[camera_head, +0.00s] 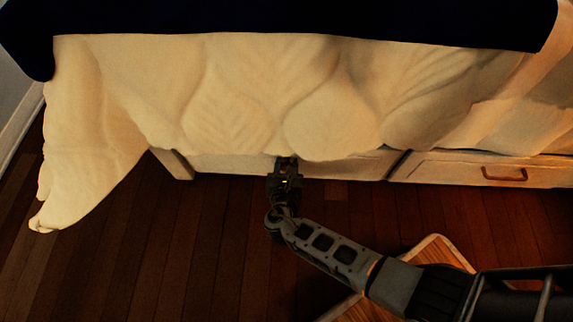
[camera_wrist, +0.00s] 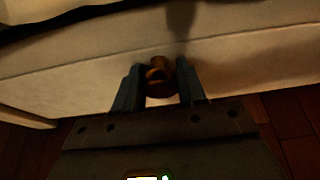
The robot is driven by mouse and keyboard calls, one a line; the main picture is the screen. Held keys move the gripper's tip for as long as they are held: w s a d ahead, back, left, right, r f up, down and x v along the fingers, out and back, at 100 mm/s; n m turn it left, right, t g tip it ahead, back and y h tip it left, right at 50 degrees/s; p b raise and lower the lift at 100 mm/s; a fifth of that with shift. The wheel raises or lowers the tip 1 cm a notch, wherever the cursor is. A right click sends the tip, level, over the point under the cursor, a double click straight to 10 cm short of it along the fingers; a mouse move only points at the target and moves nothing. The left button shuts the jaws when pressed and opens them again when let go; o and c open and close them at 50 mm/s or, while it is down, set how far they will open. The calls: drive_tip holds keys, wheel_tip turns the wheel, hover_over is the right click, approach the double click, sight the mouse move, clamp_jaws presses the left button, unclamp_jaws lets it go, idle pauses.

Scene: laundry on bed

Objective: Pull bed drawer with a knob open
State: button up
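The bed drawer with a knob (camera_head: 342,167) is a pale front under the bed, left of a second drawer, and partly hidden by the draped cover. It looks flush with the bed frame. Its front also fills much of the wrist view (camera_wrist: 60,84). The round brown knob (camera_wrist: 160,75) is between the two fingers of my gripper (camera_wrist: 160,72), with one finger on each side of it. The fingers are very close to the knob; I cannot tell whether they touch it. In the head view my gripper (camera_head: 286,163) is against the drawer front and hides the knob.
A second drawer (camera_head: 450,172) with a bar handle (camera_head: 504,174) is to the right. The cream cover (camera_head: 230,95) hangs low over the drawer fronts. A bed leg (camera_head: 172,163) is at the left. A wooden-edged rug or board (camera_head: 437,250) lies on the floor. Bare floor (camera_head: 130,250) lies left.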

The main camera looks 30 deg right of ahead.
clamp_jaws()
